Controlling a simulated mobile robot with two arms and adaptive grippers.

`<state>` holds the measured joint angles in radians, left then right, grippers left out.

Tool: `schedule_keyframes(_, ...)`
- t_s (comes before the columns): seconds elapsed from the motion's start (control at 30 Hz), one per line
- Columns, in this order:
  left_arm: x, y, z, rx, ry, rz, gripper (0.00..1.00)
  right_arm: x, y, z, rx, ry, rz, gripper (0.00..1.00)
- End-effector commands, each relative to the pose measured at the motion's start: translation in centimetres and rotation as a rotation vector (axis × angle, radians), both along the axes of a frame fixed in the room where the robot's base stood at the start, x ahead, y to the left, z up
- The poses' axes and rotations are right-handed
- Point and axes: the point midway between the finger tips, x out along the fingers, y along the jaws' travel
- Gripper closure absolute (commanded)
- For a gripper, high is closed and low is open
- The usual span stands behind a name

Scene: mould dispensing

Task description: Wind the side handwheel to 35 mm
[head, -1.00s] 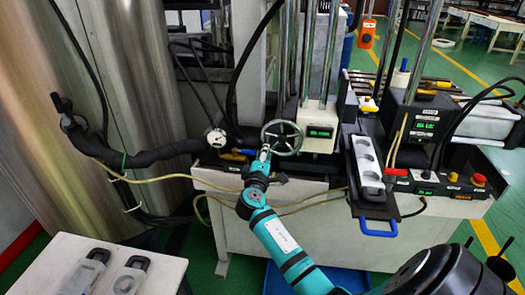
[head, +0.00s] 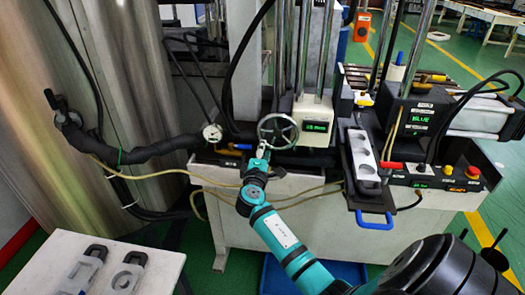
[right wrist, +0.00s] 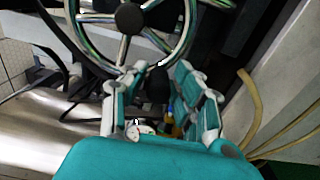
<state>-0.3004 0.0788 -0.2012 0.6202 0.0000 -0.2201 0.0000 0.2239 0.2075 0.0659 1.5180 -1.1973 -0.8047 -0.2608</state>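The side handwheel (head: 292,122) is a grey spoked wheel on the front of the machine, left of a white box with a green display (head: 317,127). The display's figures are too blurred to read surely. The wheel's rim, spokes and dark hub (right wrist: 130,18) fill the top of the right wrist view. My right gripper (head: 262,148) is at the wheel's lower left rim. In the right wrist view its fingers (right wrist: 160,72) converge around the wheel's dark handle (right wrist: 158,86) and appear closed on it; exact contact is hard to see. My left gripper is out of view.
A pressure gauge (head: 212,133) and black hose (head: 140,158) lie left of the wheel. A tray with a blue handle (head: 374,224) juts out at right, near a second display box (head: 417,121). A white table (head: 150,268) with moulds stands at lower left. Yellow hoses (right wrist: 248,100) hang nearby.

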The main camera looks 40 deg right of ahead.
Motion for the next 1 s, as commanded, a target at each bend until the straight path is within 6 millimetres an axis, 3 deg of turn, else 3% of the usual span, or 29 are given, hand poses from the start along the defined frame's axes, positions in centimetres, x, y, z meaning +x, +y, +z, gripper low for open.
schedule_keyframes(0.1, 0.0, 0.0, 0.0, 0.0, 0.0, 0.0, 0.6, 0.0, 0.0, 0.0, 0.001, -0.001, 0.0, 0.56)
schedule_keyframes(0.47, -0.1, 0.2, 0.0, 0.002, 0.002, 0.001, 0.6, -0.5, 0.7, 0.0, 0.001, -0.001, 0.001, 0.56)
schedule_keyframes(1.0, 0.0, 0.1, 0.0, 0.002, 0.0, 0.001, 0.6, -7.0, 8.2, -0.1, 0.002, 0.001, 0.001, 0.56)
